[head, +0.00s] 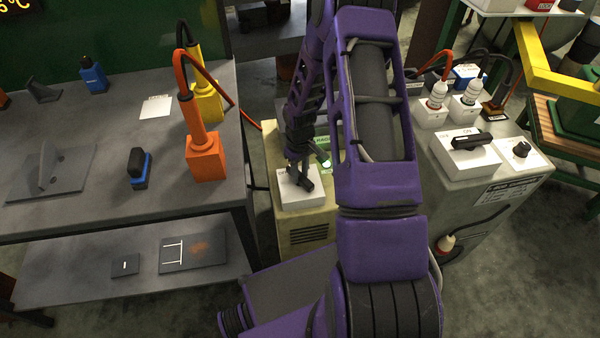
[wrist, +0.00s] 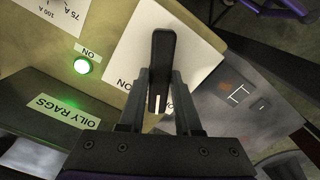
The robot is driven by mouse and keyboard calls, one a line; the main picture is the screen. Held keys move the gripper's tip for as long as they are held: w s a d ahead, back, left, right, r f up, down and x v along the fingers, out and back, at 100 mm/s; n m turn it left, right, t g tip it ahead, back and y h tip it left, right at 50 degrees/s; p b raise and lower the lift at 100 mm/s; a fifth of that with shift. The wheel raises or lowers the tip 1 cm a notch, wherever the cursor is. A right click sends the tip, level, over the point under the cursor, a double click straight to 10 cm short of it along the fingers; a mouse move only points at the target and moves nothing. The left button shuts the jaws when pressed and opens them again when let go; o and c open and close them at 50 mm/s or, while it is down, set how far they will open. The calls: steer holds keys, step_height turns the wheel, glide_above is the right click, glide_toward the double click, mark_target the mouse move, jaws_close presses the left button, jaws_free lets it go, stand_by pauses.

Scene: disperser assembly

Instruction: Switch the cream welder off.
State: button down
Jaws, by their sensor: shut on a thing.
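The cream welder (head: 292,224) stands in the gap between the left bench and the grey cabinet. In the wrist view its cream panel (wrist: 112,48) carries a white switch plate (wrist: 202,52) with a black handle (wrist: 163,48). A white line marks the handle's lower end, and an ON label shows on the plate to its left. My gripper (wrist: 161,76) is shut on the handle, one finger on each side. A green lamp (wrist: 82,65) beside another ON label is lit. In the head view my gripper (head: 301,180) partly covers the switch.
An OILY RAGS box (wrist: 60,112) is close beside the welder. The left bench (head: 100,215) holds an orange cabled block (head: 206,158) and a yellow one (head: 208,103). The grey cabinet (head: 470,195) with a black rotary switch stands to the right.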

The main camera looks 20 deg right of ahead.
mark_target(300, 175)
steer(key=n+p, duration=0.1)
steer(key=n, duration=0.5)
steer(key=shift+r+n, duration=0.1)
steer(key=shift+n, duration=0.2)
steer(key=n+p, duration=0.1)
steer(key=n, duration=0.4)
steer(key=shift+n, duration=0.3)
steer(key=c, duration=0.6)
jaws_free()
step_height(300, 175, up, 17)
steer(key=p, duration=0.3)
steer(key=shift+r, duration=0.15)
